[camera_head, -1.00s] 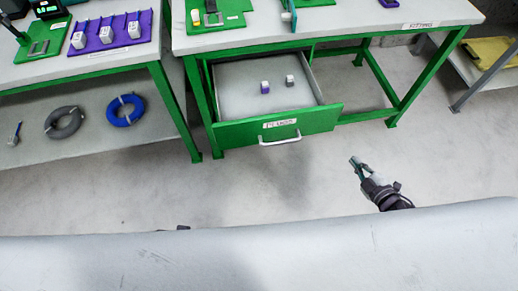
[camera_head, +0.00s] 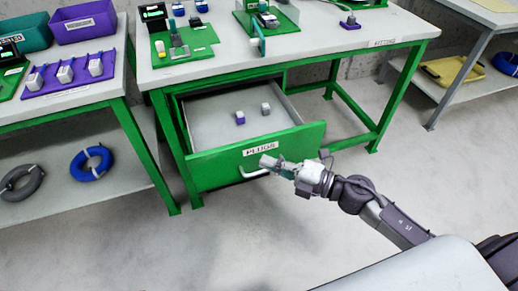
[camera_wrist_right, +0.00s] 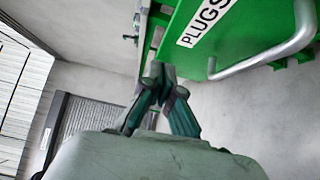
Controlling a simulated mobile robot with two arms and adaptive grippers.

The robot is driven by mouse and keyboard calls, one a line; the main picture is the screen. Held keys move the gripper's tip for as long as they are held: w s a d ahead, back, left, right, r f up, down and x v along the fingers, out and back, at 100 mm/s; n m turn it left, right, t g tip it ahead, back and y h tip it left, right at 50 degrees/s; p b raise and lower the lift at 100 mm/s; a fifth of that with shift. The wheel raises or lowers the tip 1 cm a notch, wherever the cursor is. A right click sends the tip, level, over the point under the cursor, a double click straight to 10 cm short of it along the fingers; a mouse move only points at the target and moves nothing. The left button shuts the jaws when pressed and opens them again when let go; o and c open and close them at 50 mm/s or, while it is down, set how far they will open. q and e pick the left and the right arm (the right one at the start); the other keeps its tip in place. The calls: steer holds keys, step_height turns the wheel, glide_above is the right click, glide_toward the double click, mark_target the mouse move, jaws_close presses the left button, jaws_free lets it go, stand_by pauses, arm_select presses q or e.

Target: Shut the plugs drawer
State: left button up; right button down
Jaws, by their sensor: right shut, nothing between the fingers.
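The plugs drawer (camera_head: 222,164) is a green-fronted drawer under the workbench, pulled well out. Its label reads PLUGS and a pale bar handle (camera_head: 254,174) sits below the label. Two small plugs lie inside, one purple and white (camera_head: 240,118) and one grey (camera_head: 266,108). My right gripper (camera_head: 268,163) is shut and empty, right in front of the drawer face by the right end of the handle. In the right wrist view its fingertips (camera_wrist_right: 157,74) are close to the green drawer front (camera_wrist_right: 245,22); I cannot tell whether they touch. My left gripper is not in view.
The workbench (camera_head: 320,48) with fixtures stands above the drawer. Another bench (camera_head: 70,93) at the left has cable coils, one of them blue (camera_head: 80,173), on its lower shelf. The floor (camera_head: 250,240) in front of the drawer is clear.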

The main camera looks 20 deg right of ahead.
mark_target(246, 145)
steer(key=w, duration=0.2)
steer(key=w+a, duration=0.1)
steer(key=w, duration=0.1)
steer(key=shift+w, duration=0.5)
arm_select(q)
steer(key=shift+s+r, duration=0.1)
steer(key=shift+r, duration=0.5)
